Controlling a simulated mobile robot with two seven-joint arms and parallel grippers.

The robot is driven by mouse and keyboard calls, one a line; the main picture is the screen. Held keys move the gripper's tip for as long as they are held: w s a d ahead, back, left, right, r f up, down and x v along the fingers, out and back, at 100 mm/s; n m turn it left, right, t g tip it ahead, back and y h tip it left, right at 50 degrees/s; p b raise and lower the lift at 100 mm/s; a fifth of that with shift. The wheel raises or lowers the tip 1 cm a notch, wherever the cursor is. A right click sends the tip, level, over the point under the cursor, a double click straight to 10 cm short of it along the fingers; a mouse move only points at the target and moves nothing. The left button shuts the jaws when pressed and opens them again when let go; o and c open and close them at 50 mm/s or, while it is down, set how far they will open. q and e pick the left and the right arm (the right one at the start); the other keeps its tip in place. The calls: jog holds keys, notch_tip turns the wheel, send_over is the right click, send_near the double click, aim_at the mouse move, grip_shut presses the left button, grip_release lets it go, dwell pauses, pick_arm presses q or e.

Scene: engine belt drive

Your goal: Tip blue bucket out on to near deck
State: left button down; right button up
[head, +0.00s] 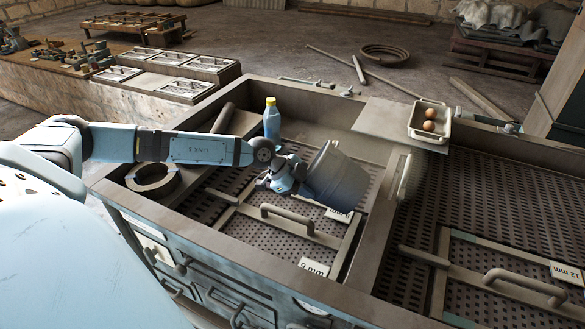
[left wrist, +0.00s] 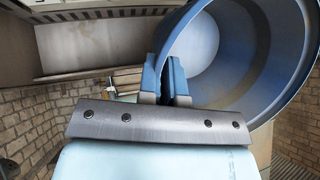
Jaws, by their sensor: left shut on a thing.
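The blue bucket (head: 338,180) looks grey-blue in the head view and hangs tilted above the near perforated deck (head: 258,238). My left gripper (head: 298,182) is shut on its rim. In the left wrist view the bucket (left wrist: 272,88) fills the upper right with its mouth towards the camera. The two blue fingers (left wrist: 166,82) meet its wall at the left edge. The part of its inside that shows there is smooth, with no loose things seen. My right gripper does not show.
A blue bottle with a yellow cap (head: 271,122) stands behind the gripper. A dark ring (head: 153,180) lies left. A bar handle (head: 287,218) rises from the deck below the bucket. A tray with two brown eggs (head: 430,122) and a brush (head: 411,176) are to the right.

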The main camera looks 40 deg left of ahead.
pick_arm(q)
jog(key=shift+w+d+y, duration=0.15)
jog(key=shift+d+y, duration=0.05)
jog(key=shift+y, duration=0.1)
jog(key=shift+w+d+r+g+y, duration=0.2)
jog(key=shift+d+r+g+y, duration=0.3)
jog(key=shift+y, duration=0.4)
jog(key=r+y, duration=0.1)
jog(key=d+r, duration=0.1)
jog(key=r, duration=0.1)
jog(key=r+g+y, duration=0.1)
jog(key=r, duration=0.1)
jog(key=shift+w+d+m+y, duration=0.15)
jog(key=shift+w+m+y, duration=0.15)
jog(key=w+d+r+g+y, duration=0.2)
jog(key=d+r+g+y, duration=0.1)
jog(key=d+r+y, duration=0.3)
jog(key=shift+w+r+m+y, duration=0.2)
jog(key=shift+r+m+y, duration=0.2)
jog(key=shift+r+y, duration=0.15)
jog(key=shift+d, duration=0.15)
notch_tip(320, 180, up, 14)
send_over(323, 181)
jog(key=w+d, duration=0.2)
jog(key=d, duration=0.4)
jog(key=shift+s+a, duration=0.15)
jog(key=shift+s, duration=0.1)
